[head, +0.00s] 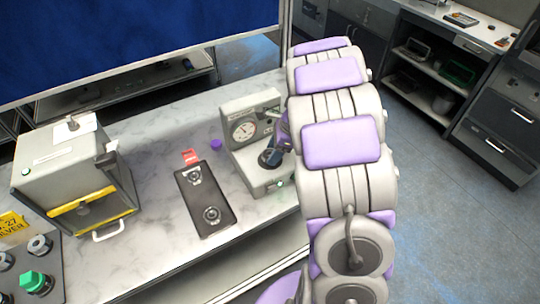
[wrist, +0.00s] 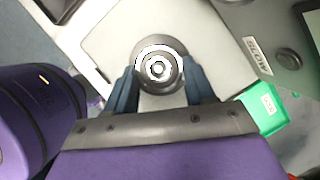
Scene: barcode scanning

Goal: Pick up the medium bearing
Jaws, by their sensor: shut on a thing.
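A round metal bearing (wrist: 158,68) with a bright ring and dark rim lies between the two dark blue fingers of my gripper (wrist: 160,88) in the wrist view. The fingers are shut on its sides, over a pale grey surface. I cannot tell whether it is clear of that surface, nor its size class. In the head view my arm hides most of the gripper, by the grey dial gauge machine (head: 243,130). A dark round part (head: 270,158) shows on the machine's base. Two more bearings, one upper (head: 193,175) and one lower (head: 211,215), lie on a black tray (head: 203,196).
A grey box machine with yellow strips (head: 70,165) stands at the left. A grey holder (head: 48,272) at lower left carries several parts, one green-topped (head: 36,283). A red tag (head: 189,156) sits behind the black tray. The marble table (head: 155,150) has bare room between machines.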

